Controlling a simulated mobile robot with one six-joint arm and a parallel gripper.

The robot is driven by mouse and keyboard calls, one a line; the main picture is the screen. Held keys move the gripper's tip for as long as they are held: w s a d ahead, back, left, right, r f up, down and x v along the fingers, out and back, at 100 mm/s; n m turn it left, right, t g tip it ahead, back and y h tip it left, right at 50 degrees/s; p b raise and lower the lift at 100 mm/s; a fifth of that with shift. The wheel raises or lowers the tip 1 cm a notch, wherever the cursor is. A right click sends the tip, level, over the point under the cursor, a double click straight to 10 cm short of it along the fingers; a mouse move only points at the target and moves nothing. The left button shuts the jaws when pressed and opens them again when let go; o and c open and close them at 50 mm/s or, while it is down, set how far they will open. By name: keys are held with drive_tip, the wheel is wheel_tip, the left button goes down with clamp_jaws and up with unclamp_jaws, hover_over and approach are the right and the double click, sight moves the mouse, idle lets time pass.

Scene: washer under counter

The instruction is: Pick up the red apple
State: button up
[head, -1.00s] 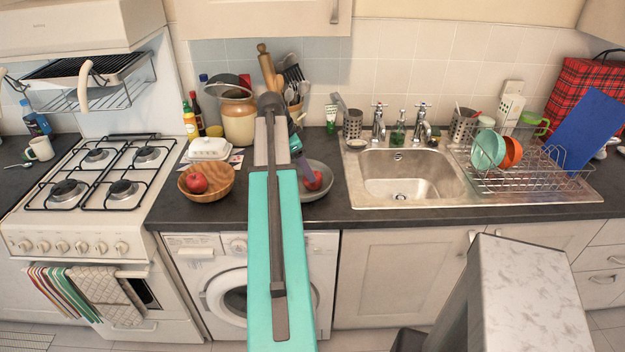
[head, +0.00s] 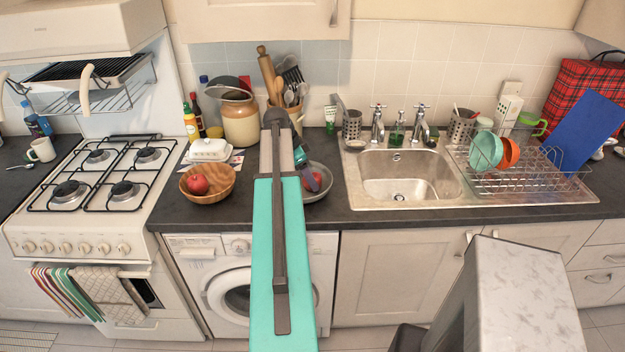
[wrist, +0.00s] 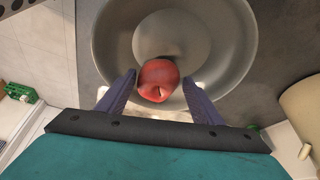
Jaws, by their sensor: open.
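A red apple (wrist: 159,80) lies in a grey bowl (wrist: 232,50) on the counter. In the wrist view my gripper (wrist: 161,92) is open, with one purple finger on each side of the apple and gaps showing on both sides. In the head view the same apple (head: 311,181) is partly hidden by my gripper (head: 308,172) over the grey bowl (head: 318,195). Another red apple (head: 198,184) sits in a wooden bowl (head: 222,190) to the left.
A butter dish (head: 210,149), a large jar (head: 240,122) and a utensil pot (head: 287,112) stand behind the bowls. The sink (head: 400,185) is to the right. The stove (head: 95,180) is to the left.

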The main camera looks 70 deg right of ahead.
drive_tip(key=shift+s+d+f, duration=0.15)
drive_tip(key=shift+s+f, duration=0.05)
drive_tip(key=shift+f, duration=0.4)
drive_tip(key=c, duration=0.9)
